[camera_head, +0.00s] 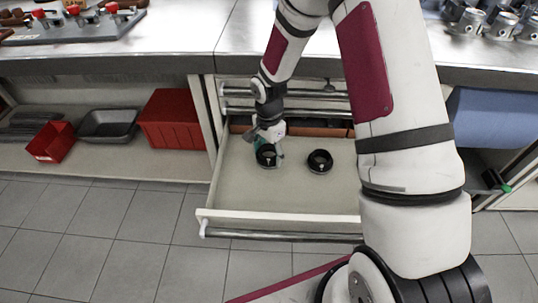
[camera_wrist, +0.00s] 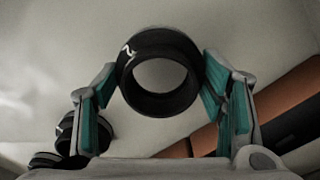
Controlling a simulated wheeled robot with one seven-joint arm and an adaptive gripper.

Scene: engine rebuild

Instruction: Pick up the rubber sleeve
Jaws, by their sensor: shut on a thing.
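The rubber sleeve, a short black hollow ring (camera_wrist: 165,42) with a small white mark on it, is between the two teal-padded fingers of my gripper (camera_wrist: 159,72) in the wrist view. My gripper is shut on its outside, one finger on each side. In the head view my gripper (camera_head: 267,146) is low inside the open drawer (camera_head: 285,192), at the left, with the black sleeve (camera_head: 265,162) at its fingertips. I cannot tell whether the sleeve is clear of the drawer floor.
Another black ring (camera_head: 320,168) lies in the drawer to the right. Red-brown boxes (camera_head: 305,130) line the drawer's back. Red bins (camera_head: 172,120) and a dark tray (camera_head: 107,125) sit on the lower shelf at left. The steel bench top (camera_head: 180,35) is above; the drawer's front is clear.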

